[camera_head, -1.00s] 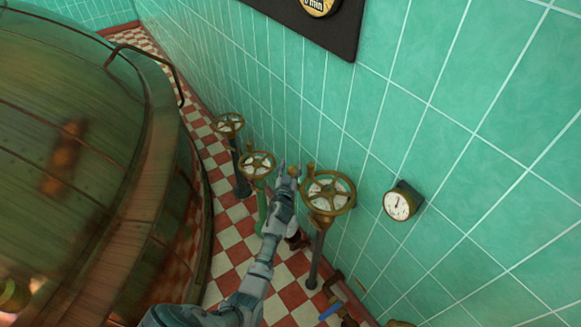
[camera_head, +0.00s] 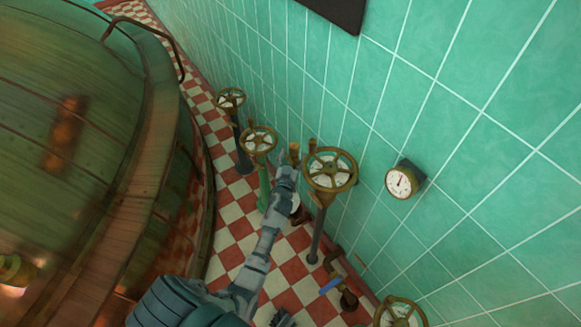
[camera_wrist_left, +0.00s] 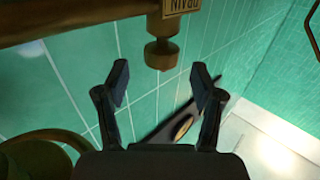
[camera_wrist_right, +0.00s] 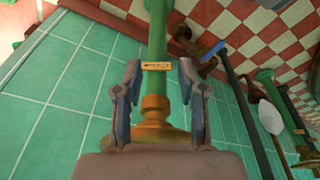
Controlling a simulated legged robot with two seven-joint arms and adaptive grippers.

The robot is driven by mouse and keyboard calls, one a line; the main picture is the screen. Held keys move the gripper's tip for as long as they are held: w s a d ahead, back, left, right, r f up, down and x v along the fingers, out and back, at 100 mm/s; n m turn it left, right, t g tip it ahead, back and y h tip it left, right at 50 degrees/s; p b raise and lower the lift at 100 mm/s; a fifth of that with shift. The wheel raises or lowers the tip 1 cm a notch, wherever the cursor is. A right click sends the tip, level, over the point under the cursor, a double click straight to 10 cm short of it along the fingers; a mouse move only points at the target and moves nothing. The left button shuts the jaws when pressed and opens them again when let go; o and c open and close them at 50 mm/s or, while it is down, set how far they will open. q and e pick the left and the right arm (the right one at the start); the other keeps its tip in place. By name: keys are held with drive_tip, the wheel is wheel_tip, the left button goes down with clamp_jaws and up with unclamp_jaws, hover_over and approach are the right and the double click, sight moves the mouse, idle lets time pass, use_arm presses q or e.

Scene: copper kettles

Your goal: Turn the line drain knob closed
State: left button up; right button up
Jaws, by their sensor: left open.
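The left wrist view shows the brass drain knob (camera_wrist_left: 161,54) hanging under a brass pipe (camera_wrist_left: 75,22) beside a plate reading "DRAIN" (camera_wrist_left: 180,6). My left gripper (camera_wrist_left: 161,84) is open and empty, its fingers spread to either side just short of the knob. In the head view my left gripper (camera_head: 286,174) is by brass fittings (camera_head: 294,153), between two handwheels. In the right wrist view my right gripper (camera_wrist_right: 160,82) has its fingers apart. A brass fitting (camera_wrist_right: 155,108) on a green pipe (camera_wrist_right: 157,35) shows between them; I cannot tell whether they touch it.
Brass handwheels (camera_head: 330,170) (camera_head: 258,140) (camera_head: 230,101) stand on posts along the green tiled wall (camera_head: 480,190). A large copper kettle (camera_head: 60,150) fills the left side. A gauge (camera_head: 400,181) is on the wall. A blue-handled valve (camera_head: 330,286) is low down.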

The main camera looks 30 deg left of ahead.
use_arm(q)
drive_tip(key=v, duration=0.7)
drive_tip(key=shift+w+d, duration=0.15)
drive_tip(key=shift+d, duration=0.15)
drive_tip(key=shift+f, duration=0.1)
